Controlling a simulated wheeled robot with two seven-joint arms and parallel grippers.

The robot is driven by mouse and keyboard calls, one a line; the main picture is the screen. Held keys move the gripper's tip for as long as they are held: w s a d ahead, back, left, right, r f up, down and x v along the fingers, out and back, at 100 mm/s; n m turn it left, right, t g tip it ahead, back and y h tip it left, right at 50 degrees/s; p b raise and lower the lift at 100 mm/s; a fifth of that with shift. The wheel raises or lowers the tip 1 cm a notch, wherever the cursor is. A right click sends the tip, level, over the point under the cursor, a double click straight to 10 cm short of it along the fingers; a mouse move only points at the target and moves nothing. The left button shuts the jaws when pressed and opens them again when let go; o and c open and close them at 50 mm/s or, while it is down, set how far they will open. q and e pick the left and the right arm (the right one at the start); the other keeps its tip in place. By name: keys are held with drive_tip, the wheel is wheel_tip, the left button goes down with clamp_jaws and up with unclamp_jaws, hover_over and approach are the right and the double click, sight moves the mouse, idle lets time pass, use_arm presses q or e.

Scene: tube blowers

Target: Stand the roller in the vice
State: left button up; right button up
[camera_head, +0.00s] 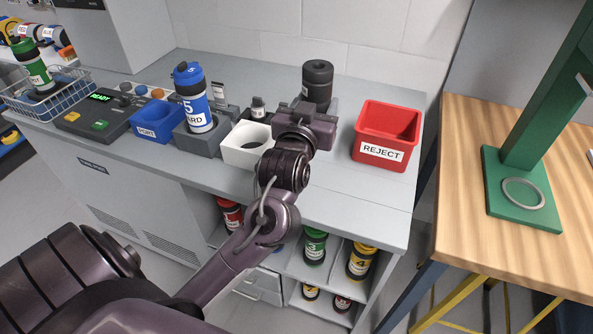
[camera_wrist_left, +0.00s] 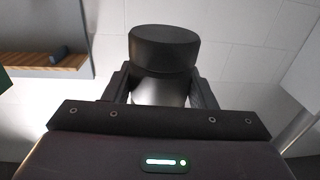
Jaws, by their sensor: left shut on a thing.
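A dark cylinder with a wide black top, which I take to be the roller (camera_head: 317,80), stands upright between the fingers of my left gripper (camera_head: 313,104). In the left wrist view, the roller (camera_wrist_left: 163,50) shows its black top and a paler grey body below it. My left gripper (camera_wrist_left: 162,92) is shut on that body, one finger on each side. The roller's lower end is hidden behind the gripper. I cannot make out the vice for certain; part of the bench behind my arm is covered. My right gripper is not in view.
A red REJECT bin (camera_head: 387,138) stands right of my gripper. A wooden table (camera_head: 465,200) is right.

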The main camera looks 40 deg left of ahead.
use_arm(q)
drive_tip(key=shift+w+a, duration=0.1)
drive_tip(key=shift+w, duration=0.1)
wheel_tip(320, 180, down, 19)
drive_tip(key=shift+a+f, duration=0.15)
drive_tip(key=shift+f, duration=0.05)
drive_tip(key=shift+f, duration=0.2)
drive_tip(key=o, duration=1.1)
drive_tip(key=shift+o, duration=0.2)
